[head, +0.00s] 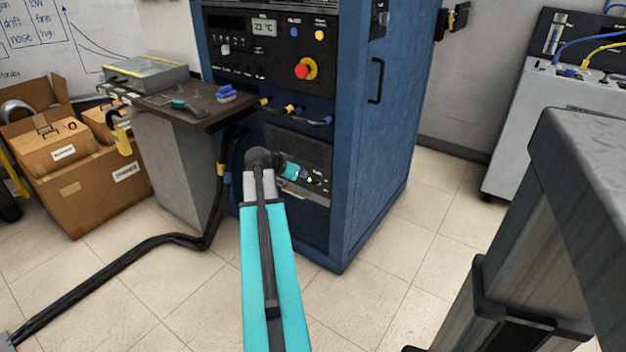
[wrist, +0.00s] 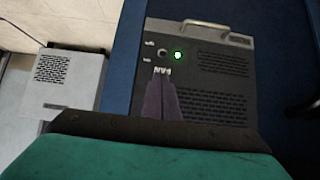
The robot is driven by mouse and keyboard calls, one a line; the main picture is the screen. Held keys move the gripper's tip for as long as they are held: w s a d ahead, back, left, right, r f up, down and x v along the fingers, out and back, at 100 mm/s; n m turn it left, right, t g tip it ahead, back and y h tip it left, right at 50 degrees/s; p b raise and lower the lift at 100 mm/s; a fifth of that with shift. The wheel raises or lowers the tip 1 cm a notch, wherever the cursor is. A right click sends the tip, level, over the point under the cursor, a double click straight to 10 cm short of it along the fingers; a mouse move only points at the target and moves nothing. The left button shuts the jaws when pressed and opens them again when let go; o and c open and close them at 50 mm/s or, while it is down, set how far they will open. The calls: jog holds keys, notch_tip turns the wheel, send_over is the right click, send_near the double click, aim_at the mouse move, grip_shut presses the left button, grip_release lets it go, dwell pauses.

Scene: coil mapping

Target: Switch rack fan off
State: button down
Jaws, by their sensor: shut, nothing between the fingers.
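The rack fan unit (head: 298,147) is a dark grey vented panel low in the blue rack. In the wrist view the fan panel (wrist: 215,75) shows a lit green light (wrist: 178,55) and a small round dark control (wrist: 162,52) left of it. Small labels beside the control are too blurred to read. My gripper (head: 308,178) is in front of the panel's lower part. In the wrist view my gripper (wrist: 161,77) is shut and empty, its fingertips just below the control and light. I cannot tell whether they touch the panel.
A metal handle (wrist: 205,27) sticks out from the panel. The blue rack (head: 375,150) has a red emergency knob (head: 302,71) higher up. A side bench (head: 190,112) with tools stands left, and a black cable (head: 110,275) crosses the floor. Tiles right of the rack are clear.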

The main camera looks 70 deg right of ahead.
aim_at(316, 183)
jog(key=shift+b+x, duration=1)
jog(key=shift+x, duration=4)
jog(key=shift+s+f+b, duration=0.15)
jog(key=shift+s+b, duration=0.05)
jog(key=shift+b, duration=0.3)
jog(key=shift+a, duration=0.1)
